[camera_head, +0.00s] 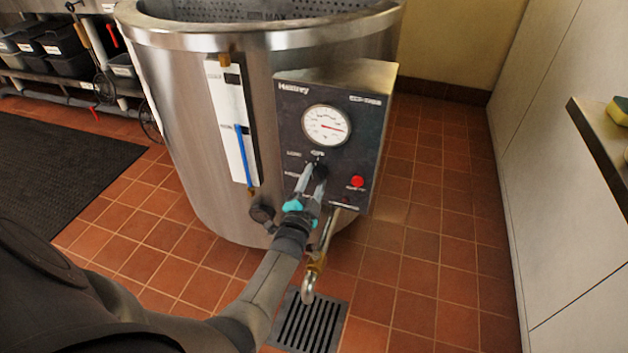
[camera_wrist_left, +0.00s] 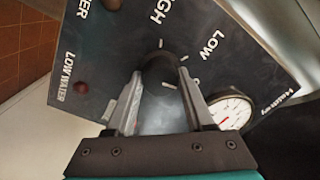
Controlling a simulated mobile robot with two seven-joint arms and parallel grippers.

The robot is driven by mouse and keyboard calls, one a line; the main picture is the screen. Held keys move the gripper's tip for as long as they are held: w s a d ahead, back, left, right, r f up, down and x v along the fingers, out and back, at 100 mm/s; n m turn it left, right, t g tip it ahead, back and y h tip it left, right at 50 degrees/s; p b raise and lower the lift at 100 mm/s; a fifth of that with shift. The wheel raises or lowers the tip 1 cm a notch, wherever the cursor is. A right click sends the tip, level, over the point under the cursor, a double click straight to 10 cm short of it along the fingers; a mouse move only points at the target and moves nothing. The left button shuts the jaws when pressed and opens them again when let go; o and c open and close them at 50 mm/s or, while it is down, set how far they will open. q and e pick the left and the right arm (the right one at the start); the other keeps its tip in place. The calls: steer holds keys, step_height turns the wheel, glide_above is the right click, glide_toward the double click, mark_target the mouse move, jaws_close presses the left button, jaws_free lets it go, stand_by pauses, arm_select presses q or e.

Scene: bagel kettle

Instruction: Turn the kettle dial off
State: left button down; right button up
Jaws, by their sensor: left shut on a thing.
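The kettle (camera_head: 200,110) is a large round steel vessel with a dark control panel (camera_head: 290,125) on its front. A black dial (camera_head: 320,171) sits on the panel below a round white gauge (camera_head: 326,125). In the left wrist view the dial (camera_wrist_left: 158,70) is between the fingertips, with "LOW" and "HIGH" printed around it. My left gripper (camera_head: 314,172) is shut on the dial, and its fingers partly cover it in the head view. The gauge (camera_wrist_left: 232,110) also shows in the wrist view. The dial's pointer mark is hard to make out. My right gripper is not in view.
A red light (camera_head: 357,181) is on the panel right of the dial. A drain pipe and valve (camera_head: 310,285) hang below the panel, above a floor grate (camera_head: 312,325). A counter edge (camera_head: 598,150) with a sponge (camera_head: 619,110) is at the right. Tiled floor is clear between.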

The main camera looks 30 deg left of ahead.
arm_select(q)
steer(key=shift+m, duration=1)
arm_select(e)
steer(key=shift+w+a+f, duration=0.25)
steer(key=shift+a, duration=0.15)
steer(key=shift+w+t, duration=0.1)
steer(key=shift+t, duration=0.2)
arm_select(q)
steer(key=shift+c, duration=1.4)
jaws_free()
steer(key=shift+s, duration=0.1)
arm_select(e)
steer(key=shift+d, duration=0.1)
